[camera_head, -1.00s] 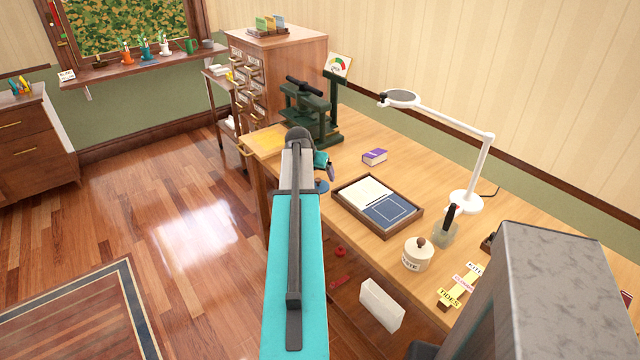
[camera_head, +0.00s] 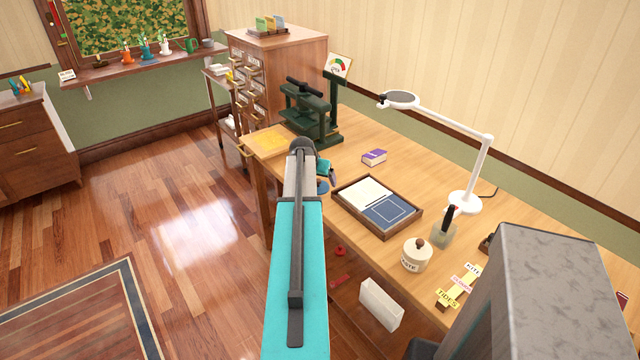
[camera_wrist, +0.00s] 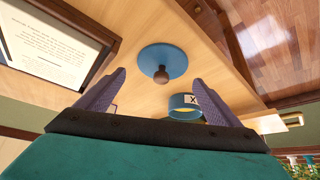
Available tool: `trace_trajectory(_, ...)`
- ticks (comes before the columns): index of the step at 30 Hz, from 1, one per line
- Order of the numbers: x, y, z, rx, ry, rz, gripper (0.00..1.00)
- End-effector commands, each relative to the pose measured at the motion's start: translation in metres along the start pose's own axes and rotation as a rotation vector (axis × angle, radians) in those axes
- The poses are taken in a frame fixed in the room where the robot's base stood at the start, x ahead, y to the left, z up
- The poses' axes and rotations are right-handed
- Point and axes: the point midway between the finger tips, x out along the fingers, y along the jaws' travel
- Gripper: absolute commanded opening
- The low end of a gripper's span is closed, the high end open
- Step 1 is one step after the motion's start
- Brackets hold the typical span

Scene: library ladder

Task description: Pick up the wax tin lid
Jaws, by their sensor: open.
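The wax tin lid is a blue disc with a dark brown knob. It lies on the wooden desk near its front edge, in the middle of the wrist view (camera_wrist: 148,58); part of it shows in the head view (camera_head: 322,187). My gripper (camera_wrist: 159,76) is open and empty, with its purple fingers on either side of the knob in the picture. The height left between them I cannot tell. A blue tin (camera_wrist: 177,101) with an X label and yellow contents shows behind the lid, between the fingers. In the head view my arm partly hides this area.
A framed tray (camera_head: 420,223) with papers lies right of the lid.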

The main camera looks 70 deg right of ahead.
Motion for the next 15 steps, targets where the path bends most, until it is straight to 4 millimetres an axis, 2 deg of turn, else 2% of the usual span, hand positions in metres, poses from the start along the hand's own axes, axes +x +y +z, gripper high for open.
trace_trajectory(6, 0.020, 0.000, -0.001, 0.000, -0.001, 0.001, 0.87)
trace_trajectory(15, 0.023, 0.001, 0.000, 0.000, 0.000, 0.000, 0.87)
